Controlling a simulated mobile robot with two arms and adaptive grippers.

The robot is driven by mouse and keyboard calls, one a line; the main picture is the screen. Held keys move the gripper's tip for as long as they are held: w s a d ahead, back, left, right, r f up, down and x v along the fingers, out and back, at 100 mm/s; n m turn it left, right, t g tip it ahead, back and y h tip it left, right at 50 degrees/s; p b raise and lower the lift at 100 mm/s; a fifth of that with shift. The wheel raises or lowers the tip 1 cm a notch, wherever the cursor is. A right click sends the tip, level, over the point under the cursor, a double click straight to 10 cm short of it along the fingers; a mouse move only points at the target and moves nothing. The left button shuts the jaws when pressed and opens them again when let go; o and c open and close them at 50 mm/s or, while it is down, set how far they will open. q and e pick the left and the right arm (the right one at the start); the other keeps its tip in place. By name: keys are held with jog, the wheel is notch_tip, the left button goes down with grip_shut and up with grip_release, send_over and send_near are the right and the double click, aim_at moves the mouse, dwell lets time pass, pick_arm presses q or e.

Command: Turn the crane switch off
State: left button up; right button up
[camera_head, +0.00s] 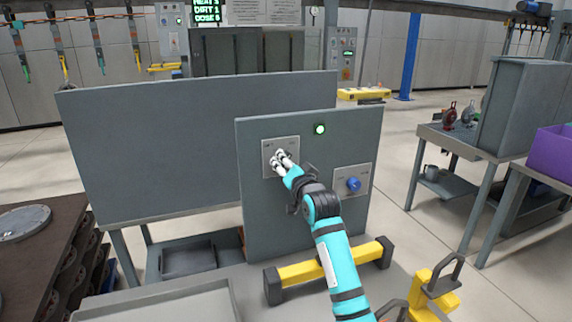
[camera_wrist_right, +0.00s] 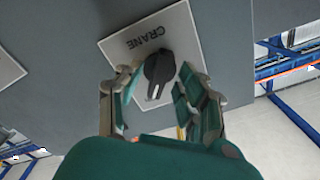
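The crane switch (camera_wrist_right: 159,68) is a black rotary knob with a white mark, on a light plate labelled CRANE (camera_wrist_right: 126,47) in the right wrist view. In the head view this plate (camera_head: 268,148) is at the upper left of the grey panel, and my gripper hides the knob. My right gripper (camera_head: 281,157) is at the plate. In the right wrist view its fingers (camera_wrist_right: 157,82) are apart, one on each side of the knob. Small gaps seem to show, though contact is hard to judge. My left gripper is not in view.
The grey panel (camera_head: 304,215) also carries a lit green lamp (camera_head: 320,129) and a second plate with a blue knob (camera_head: 353,184). A yellow bar (camera_head: 302,271) lies below. A table with a purple bin (camera_head: 551,152) stands right.

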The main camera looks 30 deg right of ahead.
grip_shut()
jog(key=shift+d+n+p, duration=0.1)
jog(key=shift+n+p, duration=3.7)
jog(key=shift+n, duration=4.4)
jog(key=shift+o, duration=0.3)
grip_release()
